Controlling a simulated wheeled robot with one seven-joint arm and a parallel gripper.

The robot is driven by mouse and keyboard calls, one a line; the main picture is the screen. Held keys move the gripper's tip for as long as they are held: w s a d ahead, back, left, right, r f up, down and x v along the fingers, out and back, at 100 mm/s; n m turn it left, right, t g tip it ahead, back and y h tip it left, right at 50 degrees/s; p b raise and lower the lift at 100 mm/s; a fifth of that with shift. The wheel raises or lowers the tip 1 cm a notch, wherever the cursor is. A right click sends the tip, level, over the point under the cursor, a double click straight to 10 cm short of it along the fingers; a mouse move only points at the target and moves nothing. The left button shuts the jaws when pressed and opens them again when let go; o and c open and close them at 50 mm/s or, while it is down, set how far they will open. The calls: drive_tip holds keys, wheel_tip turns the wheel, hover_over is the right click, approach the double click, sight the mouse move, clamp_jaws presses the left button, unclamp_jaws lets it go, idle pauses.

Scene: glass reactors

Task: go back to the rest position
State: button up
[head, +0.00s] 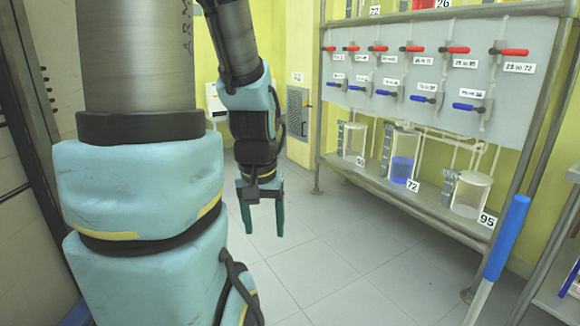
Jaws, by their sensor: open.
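My gripper (264,220) hangs at the end of my arm in the head view, left of the middle. It points down over the bare floor. Its two green fingers are apart and nothing is between them. It is clear of the reactor rack (447,213), which stands to the right. My large blue-clad arm links fill the left of the view and hide what is behind them.
The rack's panel carries red-handled valves (458,50) above blue-handled valves (468,107). Glass vessels stand below, one with blue liquid (402,168), one labelled 95 (468,195). A blue-handled pole (505,238) leans front right. Tiled floor (335,245) is free between.

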wheel_tip(320, 180, up, 21)
drive_tip(key=p, duration=1.8)
drive_tip(key=shift+f+p, duration=0.15)
drive_tip(key=shift+p, duration=0.15)
